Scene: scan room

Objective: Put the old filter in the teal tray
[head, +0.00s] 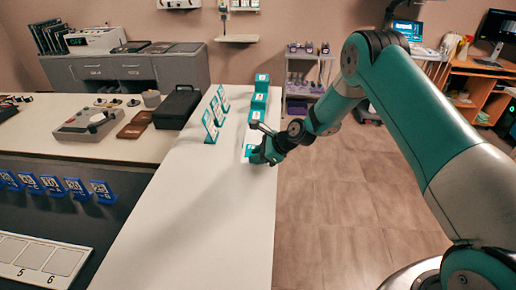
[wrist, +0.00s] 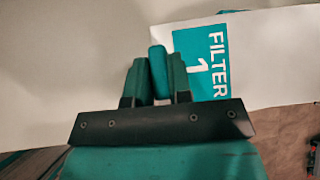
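My gripper (head: 262,155) is low over the far right part of the white table, beside a teal piece with a white label (head: 248,151). In the wrist view its two dark teal fingers (wrist: 159,80) stand close on either side of a small teal block (wrist: 158,66) and look shut on it. I cannot tell whether this block is the old filter or part of something fixed. A teal label reading "FILTER 1" (wrist: 202,62) lies just right of the fingers. I cannot make out which thing is the teal tray.
Teal blocks with white labels (head: 259,99) line the table's far right edge. Several upright teal cards (head: 211,126) stand left of them. A black case (head: 177,107) lies on the left counter. The near part of the white table (head: 205,230) is clear; open floor lies right.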

